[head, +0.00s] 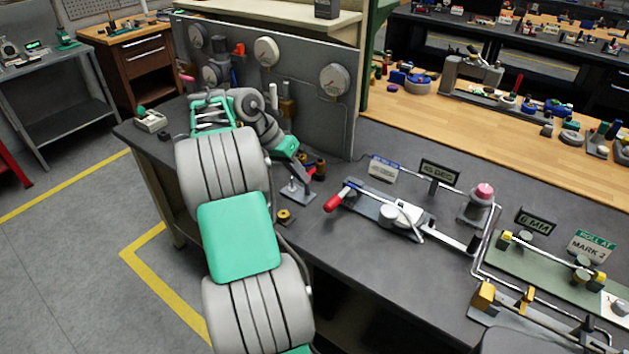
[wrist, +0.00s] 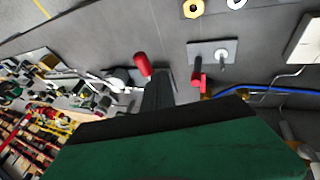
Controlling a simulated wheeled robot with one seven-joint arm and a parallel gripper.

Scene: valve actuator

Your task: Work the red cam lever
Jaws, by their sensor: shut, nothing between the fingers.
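A small red lever (head: 309,172) stands by a small grey plate (head: 297,192) with an upright post, on the dark bench. In the wrist view the red lever (wrist: 197,78) shows beside the plate (wrist: 202,48), right of my fingers. My gripper (wrist: 160,74) is shut and empty, its dark fingers pointing toward the bench. In the head view my gripper (head: 303,158) is just above and behind the small plate, partly hidden by my wrist. I see no clear contact with the lever. Which red handle is the cam lever is not marked.
A tool with a longer red handle (head: 337,202) lies just right; the handle (wrist: 141,64) is close to my fingers in the wrist view. A brass ring (head: 284,215) lies in front. A gauge panel (head: 310,95) stands behind. Signs and pipe fixtures fill the right.

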